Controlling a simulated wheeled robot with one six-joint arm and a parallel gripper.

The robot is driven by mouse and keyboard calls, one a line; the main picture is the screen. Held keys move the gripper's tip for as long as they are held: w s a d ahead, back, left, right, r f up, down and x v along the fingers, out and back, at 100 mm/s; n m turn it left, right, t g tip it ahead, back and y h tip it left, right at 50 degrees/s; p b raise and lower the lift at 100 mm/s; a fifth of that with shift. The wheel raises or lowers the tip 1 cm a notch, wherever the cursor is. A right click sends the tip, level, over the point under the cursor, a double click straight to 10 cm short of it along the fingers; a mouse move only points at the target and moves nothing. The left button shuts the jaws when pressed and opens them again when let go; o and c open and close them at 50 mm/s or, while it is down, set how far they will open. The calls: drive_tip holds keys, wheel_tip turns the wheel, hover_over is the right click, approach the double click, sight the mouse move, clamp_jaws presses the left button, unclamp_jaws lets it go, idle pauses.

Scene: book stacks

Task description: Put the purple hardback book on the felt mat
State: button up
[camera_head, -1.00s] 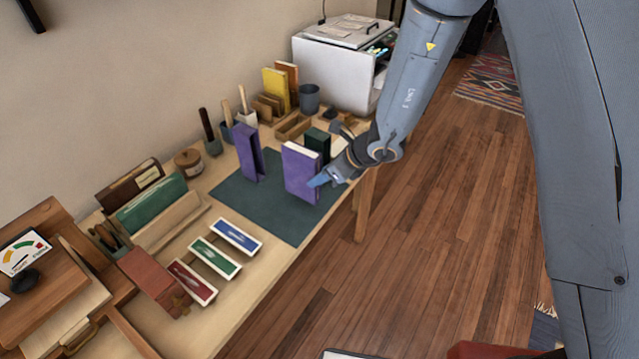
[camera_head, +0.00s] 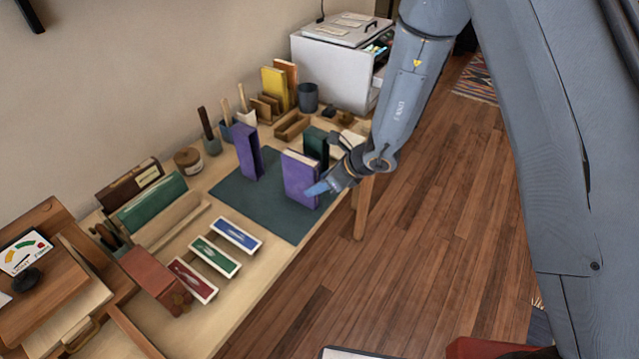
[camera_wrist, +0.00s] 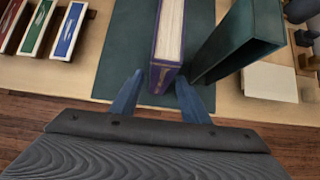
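The purple hardback book (camera_head: 298,181), with cream page edges, stands upright at the right part of the dark green felt mat (camera_head: 273,218). Its lower edge appears to meet the mat. My gripper (camera_head: 318,188) is at the book's near right side. In the wrist view, the blue fingertips (camera_wrist: 160,76) are spread on either side of the near end of the book (camera_wrist: 169,36). A gap shows at the left finger, and the right finger is very close to the book. The fingers do not look closed on it.
A dark green upright case (camera_head: 315,145) stands close behind the book, right of it in the wrist view. A purple upright piece (camera_head: 247,152) stands at the mat's back left. Three coloured boxes, including a blue one (camera_head: 236,234), lie left of the mat. The mat's front left is clear.

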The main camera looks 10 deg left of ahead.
drive_tip(key=shift+r, duration=0.1)
drive_tip(key=b+v, duration=0.3)
drive_tip(key=v, duration=0.9)
drive_tip(key=s+d+r+n+h, duration=0.2)
drive_tip(key=s+d+n, duration=0.2)
drive_tip(key=d+n, duration=0.3)
drive_tip(key=s+d+r+n+h, duration=0.2)
drive_tip(key=s+d+n, duration=0.2)
drive_tip(key=d+n, duration=0.4)
drive_tip(key=s+d+r+n+g+h, duration=0.1)
drive_tip(key=s+d+r+n+h, duration=0.2)
drive_tip(key=d+n, duration=0.4)
drive_tip(key=s+d, duration=0.1)
drive_tip(key=d, duration=0.1)
drive_tip(key=shift+s+d, duration=0.4)
drive_tip(key=shift+f, duration=0.15)
wheel_tip(320, 180, down, 3)
drive_tip(key=b, duration=0.3)
drive_tip(key=shift+f+g, duration=0.2)
drive_tip(key=shift+g, duration=0.1)
